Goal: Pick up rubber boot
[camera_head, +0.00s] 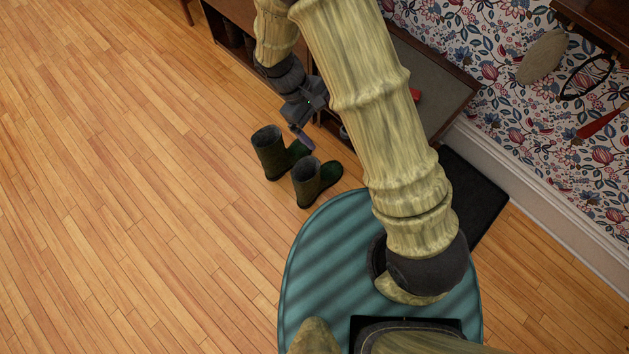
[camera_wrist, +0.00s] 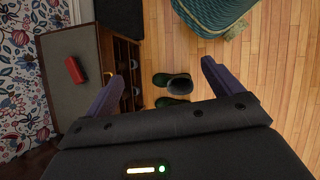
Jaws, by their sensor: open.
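A pair of dark green rubber boots stands upright on the wooden floor. In the head view one boot (camera_head: 272,154) is at the left and the other boot (camera_head: 312,182) is nearer, to its lower right. In the wrist view one boot (camera_wrist: 179,84) shows between my fingers, and the other (camera_wrist: 170,102) is just below it, partly hidden by the gripper body. My gripper (camera_head: 304,138) is open and empty. It hangs above the boots, close to the left boot in the head view, and also shows in the wrist view (camera_wrist: 164,70). I see no contact with either boot.
A low wooden shoe bench (camera_wrist: 66,82) with cubbies and a grey top stands beside the boots, with a red object (camera_wrist: 74,70) on top. A dark mat (camera_head: 478,195) lies along the wall. The wooden floor (camera_head: 120,200) at left is clear.

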